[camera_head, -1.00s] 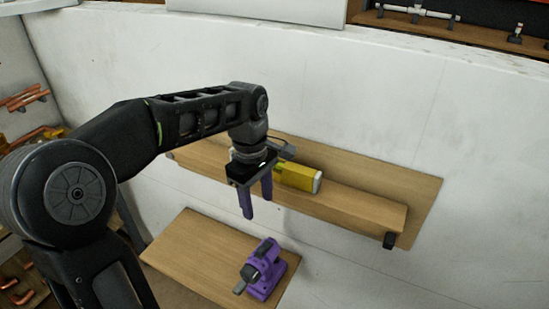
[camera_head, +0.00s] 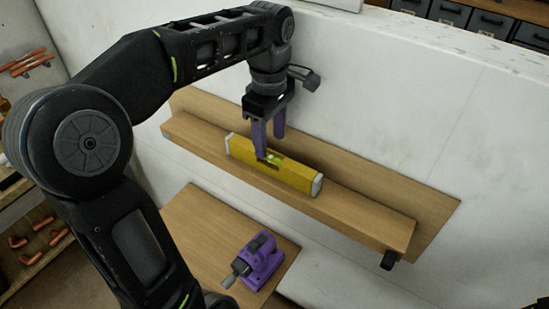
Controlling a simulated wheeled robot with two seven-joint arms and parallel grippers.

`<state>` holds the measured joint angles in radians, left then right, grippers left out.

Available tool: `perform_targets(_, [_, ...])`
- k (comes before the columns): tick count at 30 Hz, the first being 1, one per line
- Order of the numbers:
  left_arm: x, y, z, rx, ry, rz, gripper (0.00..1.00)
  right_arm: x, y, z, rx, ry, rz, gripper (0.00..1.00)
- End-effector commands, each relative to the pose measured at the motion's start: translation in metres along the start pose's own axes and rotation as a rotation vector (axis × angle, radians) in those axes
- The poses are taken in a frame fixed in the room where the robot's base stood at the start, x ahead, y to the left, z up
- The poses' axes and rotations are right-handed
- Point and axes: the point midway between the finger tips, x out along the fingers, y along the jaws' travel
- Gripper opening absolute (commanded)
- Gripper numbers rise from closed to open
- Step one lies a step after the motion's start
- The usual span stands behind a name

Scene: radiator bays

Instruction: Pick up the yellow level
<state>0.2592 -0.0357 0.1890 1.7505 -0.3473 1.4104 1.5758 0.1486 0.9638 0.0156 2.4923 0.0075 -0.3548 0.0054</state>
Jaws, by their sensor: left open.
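The yellow level (camera_head: 294,177) lies lengthwise on the wooden wall shelf (camera_head: 370,215). It has pale end caps and a greenish vial window near its middle. My left gripper (camera_head: 270,150) points down at the level's middle, with its two purple fingers apart. The nearer finger overlaps the level's vial area in the picture, and the farther finger is behind it toward the wall. I cannot tell whether the fingers touch the level. My right gripper is not in view.
A purple tool (camera_head: 262,260) stands on a lower wooden board (camera_head: 200,225). Copper-coloured pipe pieces (camera_head: 30,62) are at the left. Grey drawers (camera_head: 450,12) show at the top right. The shelf right of the level is clear.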

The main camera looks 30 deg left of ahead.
Motion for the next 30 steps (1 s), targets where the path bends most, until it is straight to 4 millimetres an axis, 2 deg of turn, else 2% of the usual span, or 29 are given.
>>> perform_targets(4, [0.004,0.0,0.0,0.0,0.0,-0.002,0.53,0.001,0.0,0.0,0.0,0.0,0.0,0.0])
perform_targets(11, [0.026,0.0,0.0,0.0,0.0,-0.001,0.53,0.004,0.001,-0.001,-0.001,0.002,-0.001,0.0])
perform_targets(22, [0.029,0.0,0.0,0.0,0.0,-0.002,0.53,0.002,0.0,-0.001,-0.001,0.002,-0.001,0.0])
perform_targets(26, [0.043,0.0,0.0,0.0,-0.001,-0.005,0.53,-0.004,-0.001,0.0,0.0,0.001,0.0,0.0])
perform_targets(30, [0.065,0.001,0.0,0.001,0.0,-0.005,0.53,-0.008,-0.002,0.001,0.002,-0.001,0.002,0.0])
